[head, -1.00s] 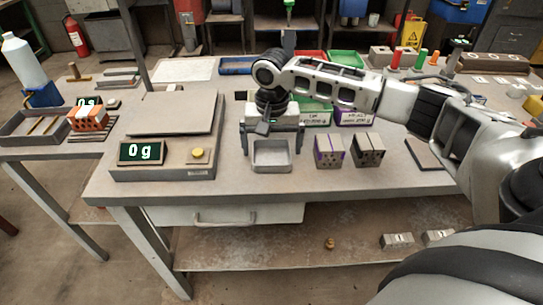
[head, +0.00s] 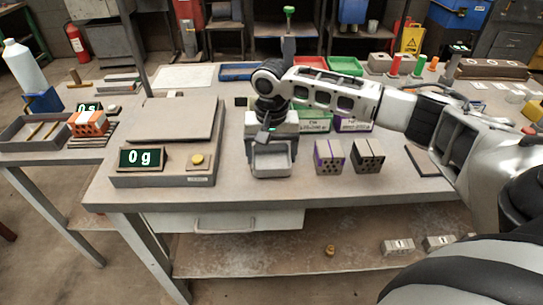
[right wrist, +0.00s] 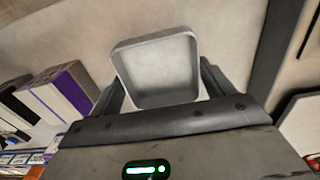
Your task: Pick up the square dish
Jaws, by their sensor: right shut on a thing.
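The square dish (head: 271,166) is small, grey and shallow with rounded corners. It is at the front middle of the table, right of the scale. My right gripper (head: 271,152) reaches down at it from behind, its fingers shut on the dish's two sides. In the right wrist view the dish (right wrist: 160,72) sits between the two dark fingers, its empty inside facing the camera. I cannot tell whether the dish still touches the table. My left gripper is not in view.
A scale (head: 165,140) reading 0 g stands left of the dish. A purple-striped brick (head: 328,157) and a dark-striped brick (head: 368,156) stand to the right. The table's front edge is close to the dish.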

